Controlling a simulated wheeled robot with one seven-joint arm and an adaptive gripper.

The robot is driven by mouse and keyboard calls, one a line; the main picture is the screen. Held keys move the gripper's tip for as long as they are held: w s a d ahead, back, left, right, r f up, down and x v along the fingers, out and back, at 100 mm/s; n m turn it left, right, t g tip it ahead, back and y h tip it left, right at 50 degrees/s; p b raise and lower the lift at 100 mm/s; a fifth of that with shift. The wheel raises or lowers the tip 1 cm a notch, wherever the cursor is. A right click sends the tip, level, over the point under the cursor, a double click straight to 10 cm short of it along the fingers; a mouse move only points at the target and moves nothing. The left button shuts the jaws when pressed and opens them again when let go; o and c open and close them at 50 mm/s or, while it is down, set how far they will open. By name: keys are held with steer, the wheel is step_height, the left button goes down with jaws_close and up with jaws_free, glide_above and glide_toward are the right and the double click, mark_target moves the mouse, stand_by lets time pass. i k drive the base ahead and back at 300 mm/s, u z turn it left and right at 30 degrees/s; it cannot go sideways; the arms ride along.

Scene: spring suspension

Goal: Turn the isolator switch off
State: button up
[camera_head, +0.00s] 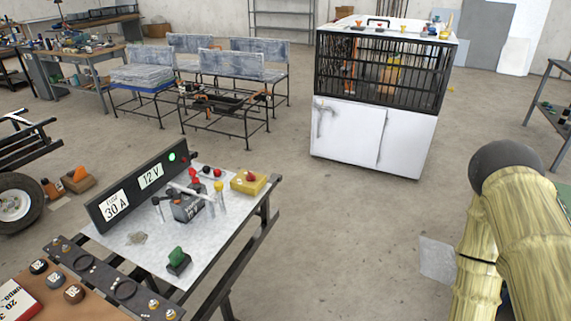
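A small workbench (141,252) with a pale top stands at the lower left. A yellow box with a red knob (249,181) sits at its right rear corner. A green rocker-like piece on a dark base (178,258) sits near its front edge. Which of these is the isolator switch is not clear from this view. A dark panel (138,186) marked 30 A and 12 V stands along the left side, with a lit green lamp (172,156). A dark grey box (187,206) with leads and red and black knobs is in the middle. My gripper is out of view.
My yellowish arm links fill the lower right. A white cabinet with a barred top (375,138) stands behind. Metal-framed benches (232,66) stand at back left, a wheel (16,203) at far left. Bare floor (345,235) lies right of the workbench.

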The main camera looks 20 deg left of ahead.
mark_target(251, 177)
steer(key=z, duration=0.05)
steer(key=i, duration=0.6)
steer(key=u, duration=0.85)
steer(key=i, duration=0.55)
steer(key=u, duration=0.6)
